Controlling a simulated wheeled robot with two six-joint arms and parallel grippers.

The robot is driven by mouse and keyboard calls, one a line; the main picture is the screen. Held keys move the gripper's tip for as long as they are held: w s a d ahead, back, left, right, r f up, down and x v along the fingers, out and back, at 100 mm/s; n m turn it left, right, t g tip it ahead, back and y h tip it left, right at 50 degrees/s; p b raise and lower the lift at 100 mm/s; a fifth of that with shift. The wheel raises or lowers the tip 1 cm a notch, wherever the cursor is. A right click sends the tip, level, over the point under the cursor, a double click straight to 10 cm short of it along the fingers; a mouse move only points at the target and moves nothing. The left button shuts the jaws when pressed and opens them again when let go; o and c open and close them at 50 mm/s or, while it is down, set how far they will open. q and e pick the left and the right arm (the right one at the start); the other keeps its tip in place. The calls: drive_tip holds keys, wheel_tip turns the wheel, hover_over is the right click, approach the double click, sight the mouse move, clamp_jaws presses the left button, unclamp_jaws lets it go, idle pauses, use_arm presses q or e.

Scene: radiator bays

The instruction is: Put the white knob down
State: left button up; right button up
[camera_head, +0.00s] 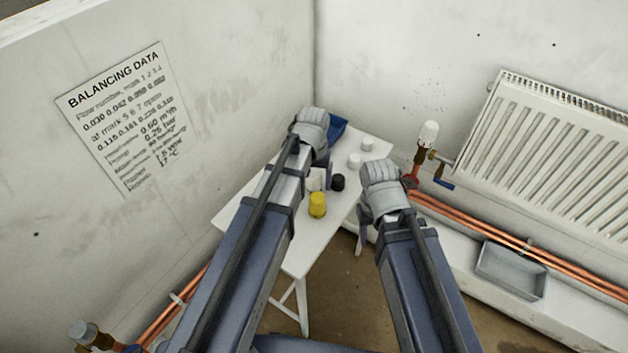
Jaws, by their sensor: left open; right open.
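Two small white knobs, one (354,160) nearer and one (367,145) farther, stand on the white table (265,228) in the corner. Another small whitish thing (315,181) is partly hidden beside my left arm; I cannot tell whether it is a knob. My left gripper (325,172) is open over the table, its fingers mostly hidden behind my wrist. My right gripper (361,234) is open by the table's right edge, largely hidden by its wrist. I see no knob held in either gripper.
A yellow knob (317,205) and a black knob (338,182) stand on the table. A blue tray (337,129) is at its back. Right are a radiator (560,150), a white-topped valve (428,134), copper pipes (470,221) and a grey tray (511,270). Walls close the corner.

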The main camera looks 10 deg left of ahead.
sight(314, 174)
use_arm(q)
wheel_tip(314, 174, up, 12)
drive_tip(key=p, duration=1.1)
drive_tip(key=shift+s+f, duration=0.15)
